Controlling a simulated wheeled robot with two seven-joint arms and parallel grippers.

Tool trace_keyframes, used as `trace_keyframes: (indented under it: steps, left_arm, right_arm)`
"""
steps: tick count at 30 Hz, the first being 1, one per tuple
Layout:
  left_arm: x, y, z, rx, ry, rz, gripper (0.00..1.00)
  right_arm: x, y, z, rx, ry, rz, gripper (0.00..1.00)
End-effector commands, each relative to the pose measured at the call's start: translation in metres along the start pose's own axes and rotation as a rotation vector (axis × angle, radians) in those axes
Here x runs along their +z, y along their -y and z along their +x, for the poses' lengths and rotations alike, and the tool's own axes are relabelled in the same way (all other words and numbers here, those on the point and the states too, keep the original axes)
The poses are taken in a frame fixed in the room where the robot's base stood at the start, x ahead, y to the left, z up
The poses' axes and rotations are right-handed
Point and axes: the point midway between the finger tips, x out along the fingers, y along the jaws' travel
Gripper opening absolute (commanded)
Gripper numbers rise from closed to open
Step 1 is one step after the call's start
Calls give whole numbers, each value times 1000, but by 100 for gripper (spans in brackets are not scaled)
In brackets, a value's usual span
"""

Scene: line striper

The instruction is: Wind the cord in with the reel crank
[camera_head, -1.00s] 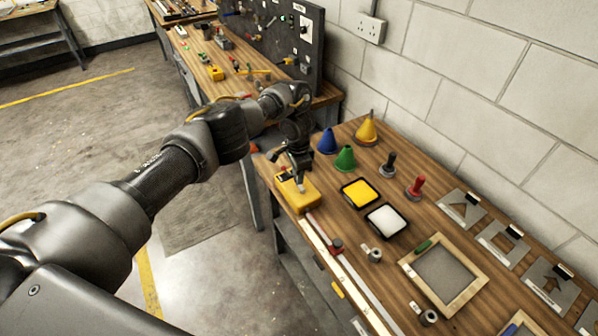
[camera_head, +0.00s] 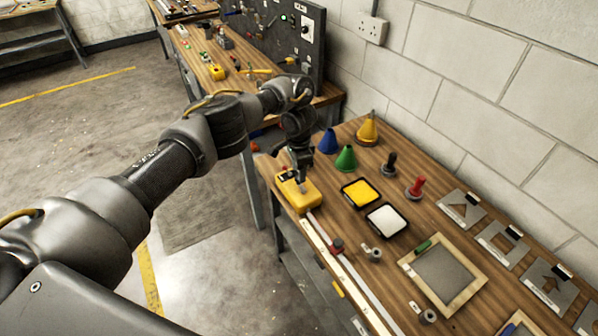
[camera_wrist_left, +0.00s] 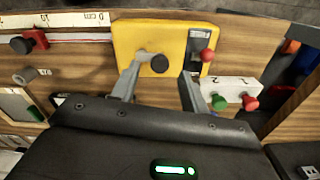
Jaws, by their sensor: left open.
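The yellow reel box (camera_head: 294,205) sits at the left end of the near bench; it also shows in the left wrist view (camera_wrist_left: 130,35). On its top are a crank with a black knob (camera_wrist_left: 159,63) and a red knob (camera_wrist_left: 207,55) beside a dark slot. A cord (camera_wrist_left: 80,41) runs from the box along the ruler. My left gripper (camera_head: 302,184) is over the box. In the left wrist view its open fingers (camera_wrist_left: 158,82) stand either side of the black knob; whether either touches it is unclear. The head view hides the crank behind the gripper. My right gripper is not in view.
Blue, green and yellow cones (camera_head: 345,160) stand behind the box. Yellow and white pads (camera_head: 386,219) lie to its right. A ruler (camera_head: 330,250) runs along the front edge. A block with green and red knobs (camera_wrist_left: 230,88) is beside the box.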

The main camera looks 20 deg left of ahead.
Motion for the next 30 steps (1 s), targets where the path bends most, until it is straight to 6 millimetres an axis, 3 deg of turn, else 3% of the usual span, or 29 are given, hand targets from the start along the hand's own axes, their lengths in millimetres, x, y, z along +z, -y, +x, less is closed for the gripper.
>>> trace_keyframes:
  steps: [1,5,15,26,28,30]
  left_arm:
    - [0,1,-15,-2,-1,2,45]
    - [1,2,-43,-5,1,4,45]
    - [1,0,-84,-2,0,0,45]
    - [1,0,-89,0,1,-2,43]
    - [3,-2,-82,5,5,-2,43]
    - [10,-4,-61,23,20,-9,43]
  right_arm:
    - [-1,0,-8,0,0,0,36]
    - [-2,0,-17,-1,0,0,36]
    - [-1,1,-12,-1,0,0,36]
    - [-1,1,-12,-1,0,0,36]
    - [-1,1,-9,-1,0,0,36]
    - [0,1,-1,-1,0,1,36]
